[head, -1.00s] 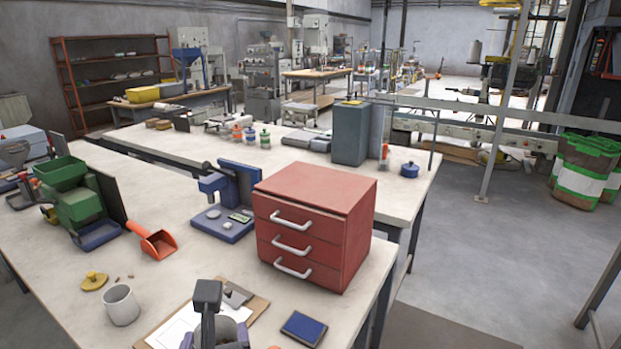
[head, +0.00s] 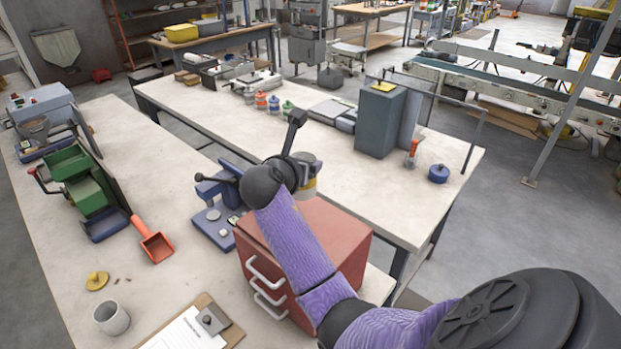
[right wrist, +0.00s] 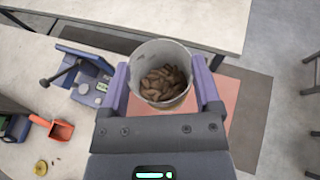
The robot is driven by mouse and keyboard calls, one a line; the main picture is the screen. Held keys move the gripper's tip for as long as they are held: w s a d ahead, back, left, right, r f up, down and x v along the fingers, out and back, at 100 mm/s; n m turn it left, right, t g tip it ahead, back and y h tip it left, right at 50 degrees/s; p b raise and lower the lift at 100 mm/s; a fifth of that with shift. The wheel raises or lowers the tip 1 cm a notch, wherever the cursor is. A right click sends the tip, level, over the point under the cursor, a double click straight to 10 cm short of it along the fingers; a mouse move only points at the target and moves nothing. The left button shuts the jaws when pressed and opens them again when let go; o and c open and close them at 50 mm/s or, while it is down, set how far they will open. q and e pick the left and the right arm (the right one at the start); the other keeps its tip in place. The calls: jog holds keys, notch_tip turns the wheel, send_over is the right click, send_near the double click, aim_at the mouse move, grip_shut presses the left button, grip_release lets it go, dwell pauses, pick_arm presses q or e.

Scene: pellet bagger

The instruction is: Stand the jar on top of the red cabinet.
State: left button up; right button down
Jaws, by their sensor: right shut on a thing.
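The jar (right wrist: 162,75) is a pale round container, open at the top, with brown pellets inside. My right gripper (right wrist: 163,88) is shut on it, one finger on each side. In the head view only part of the jar (head: 309,187) shows behind my purple right arm. The red cabinet (head: 342,240) has several drawers with pale handles and stands at the table's right edge. In the right wrist view its top (right wrist: 232,88) shows below and to the right of the jar, which looks held above it. My left gripper is not in view.
A blue press-like device (head: 212,222) stands left of the cabinet. An orange scoop (head: 152,243), a grey cup (head: 112,318), a yellow lid (head: 97,281) and a clipboard (head: 232,333) lie on the near table. A second table (head: 330,165) stands behind.

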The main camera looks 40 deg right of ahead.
notch_tip(320, 180, down, 10)
jog(key=b, duration=0.2)
jog(key=shift+s+r+b, duration=0.1)
jog(key=shift+r+b, duration=0.05)
jog(key=shift+b, duration=0.25)
jog(key=shift+a, duration=0.1)
grip_release()
jog(key=shift+s+a+r, duration=0.1)
jog(key=shift+a+r, duration=0.05)
jog(key=shift+a, duration=0.15)
jog(key=p+v, duration=0.2)
jog(key=v, duration=0.9)
jog(key=shift+a, duration=0.25)
